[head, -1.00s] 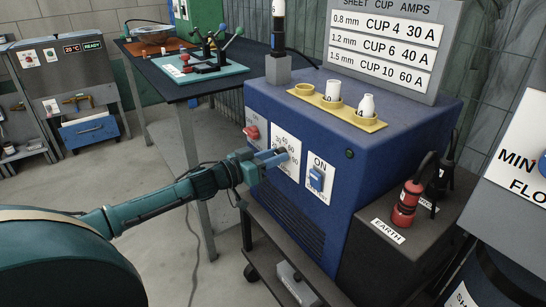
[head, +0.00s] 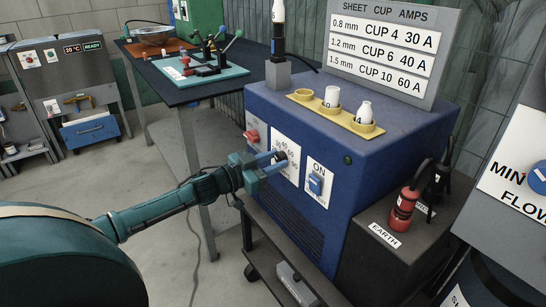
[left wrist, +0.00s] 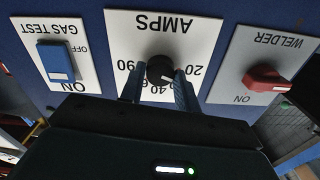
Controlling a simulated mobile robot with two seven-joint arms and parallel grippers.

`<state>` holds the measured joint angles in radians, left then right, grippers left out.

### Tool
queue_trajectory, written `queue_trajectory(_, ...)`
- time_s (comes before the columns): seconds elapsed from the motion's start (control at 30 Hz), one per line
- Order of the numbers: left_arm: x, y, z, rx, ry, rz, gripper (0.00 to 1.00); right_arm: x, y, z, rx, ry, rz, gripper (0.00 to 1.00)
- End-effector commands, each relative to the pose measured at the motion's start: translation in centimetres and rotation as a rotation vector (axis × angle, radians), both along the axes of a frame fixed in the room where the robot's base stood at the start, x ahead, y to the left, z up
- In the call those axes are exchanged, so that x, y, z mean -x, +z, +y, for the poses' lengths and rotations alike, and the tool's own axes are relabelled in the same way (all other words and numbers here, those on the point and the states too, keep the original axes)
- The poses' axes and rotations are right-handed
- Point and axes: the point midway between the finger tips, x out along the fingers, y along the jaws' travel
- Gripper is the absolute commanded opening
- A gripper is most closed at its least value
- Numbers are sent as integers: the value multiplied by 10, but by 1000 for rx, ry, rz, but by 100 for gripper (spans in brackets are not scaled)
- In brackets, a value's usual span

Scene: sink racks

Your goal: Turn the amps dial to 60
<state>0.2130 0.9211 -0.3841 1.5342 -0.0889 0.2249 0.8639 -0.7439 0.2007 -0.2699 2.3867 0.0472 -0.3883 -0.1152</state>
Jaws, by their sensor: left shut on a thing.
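The amps dial (head: 282,156) is a round black knob on a white plate on the front of the blue welder. My left gripper (head: 275,160) is shut on it, with one finger on each side. In the left wrist view, upside down, the dial (left wrist: 160,68) sits between the two blue fingers. Its white mark points to the lower right of the picture, on the side of the 20. The 90 shows left of the dial, and the 40 and 60 below it are partly hidden by a finger. My right gripper is out of view.
A blue gas test switch (left wrist: 57,61) and a red welder knob (left wrist: 266,79) flank the amps plate. Above the welder (head: 350,185) stands a cup amps sign (head: 392,47), which lists 1.5 mm, cup 10, 60 A. A yellow cup rack (head: 335,117) lies on top.

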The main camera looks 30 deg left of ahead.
Motion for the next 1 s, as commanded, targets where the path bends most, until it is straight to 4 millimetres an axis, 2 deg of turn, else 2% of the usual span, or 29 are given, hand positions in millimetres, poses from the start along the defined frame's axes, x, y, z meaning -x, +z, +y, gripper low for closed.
queue_trajectory(0.2, 0, 1, -1, -191, 0, -78, 9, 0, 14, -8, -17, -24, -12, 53)
queue_trajectory(0.57, 0, 0, -1, -507, -1, -210, 9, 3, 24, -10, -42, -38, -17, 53)
queue_trajectory(1.0, 1, -2, -1, -896, -1, -369, 9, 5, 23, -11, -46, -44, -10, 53)
